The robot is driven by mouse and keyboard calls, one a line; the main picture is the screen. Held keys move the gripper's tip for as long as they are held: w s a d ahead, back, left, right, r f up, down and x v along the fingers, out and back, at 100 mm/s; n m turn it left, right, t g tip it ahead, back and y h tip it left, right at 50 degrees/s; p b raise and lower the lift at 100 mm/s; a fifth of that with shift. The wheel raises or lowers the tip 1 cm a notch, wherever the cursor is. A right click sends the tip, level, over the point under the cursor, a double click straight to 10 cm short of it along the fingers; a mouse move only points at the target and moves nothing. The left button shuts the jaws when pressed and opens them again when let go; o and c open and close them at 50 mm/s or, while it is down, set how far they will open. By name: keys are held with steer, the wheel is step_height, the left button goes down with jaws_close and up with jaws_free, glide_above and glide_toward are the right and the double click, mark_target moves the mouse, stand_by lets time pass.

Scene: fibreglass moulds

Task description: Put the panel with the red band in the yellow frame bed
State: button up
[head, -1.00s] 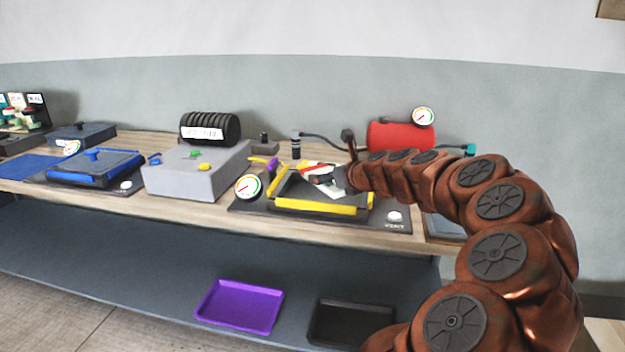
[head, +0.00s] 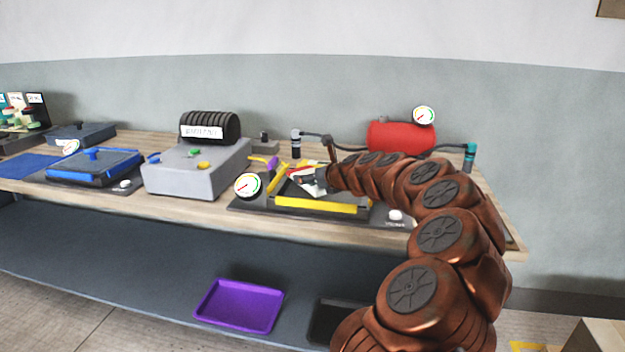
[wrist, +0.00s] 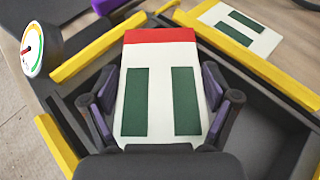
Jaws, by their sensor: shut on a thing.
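The panel (wrist: 160,85) is white with two dark green rectangles and a red band (wrist: 160,36) across its far end. My gripper (wrist: 160,95) is shut on its two long sides. In the head view the panel (head: 303,183) is over the yellow frame bed (head: 320,206), with my gripper (head: 316,180) at its right. The bed's yellow bars (wrist: 252,62) surround a dark recess in the wrist view. The red end is near the far corner of the frame. I cannot tell whether the panel touches the bed's floor.
A white card with green rectangles (wrist: 238,27) lies beyond the frame. A gauge (head: 247,186) stands left of the bed. A grey box (head: 197,172) and a blue-framed mould (head: 95,167) are further left. A red tank (head: 395,136) is behind. A purple tray (head: 239,304) sits below.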

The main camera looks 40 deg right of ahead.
steer(key=shift+f, duration=0.2)
steer(key=o, duration=1)
steer(key=shift+f, duration=0.1)
steer(key=shift+s+r, duration=0.4)
steer(key=shift+s, duration=0.15)
steer(key=v, duration=0.9)
steer(key=shift+p, duration=0.4)
steer(key=shift+v, duration=0.95)
steer(key=shift+a, duration=0.1)
